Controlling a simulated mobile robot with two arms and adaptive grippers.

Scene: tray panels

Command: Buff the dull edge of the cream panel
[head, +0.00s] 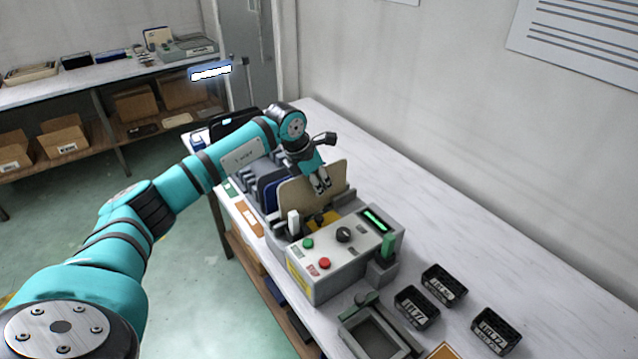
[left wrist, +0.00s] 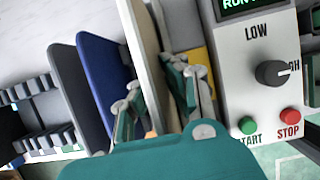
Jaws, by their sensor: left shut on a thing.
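The cream panel (head: 291,195) stands upright, just behind the grey control box, and is seen edge-on in the left wrist view (left wrist: 141,42). My left gripper (head: 321,184) is shut on its upper part, one finger on each face; the fingers also show in the left wrist view (left wrist: 162,98). The panel's lower edge is hidden, so I cannot tell whether it touches anything below. The grey control box (head: 330,265) has a green button (head: 308,244), a red button (head: 325,263), a dark knob (head: 344,235) and a lit green display (left wrist: 243,4). My right gripper is not in view.
A blue panel (left wrist: 100,70) and a dark grey panel (left wrist: 72,85) stand in a slotted rack beside the cream panel. Black labelled bins (head: 445,284) and a grey frame fixture (head: 378,335) sit nearer on the white table (head: 470,235).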

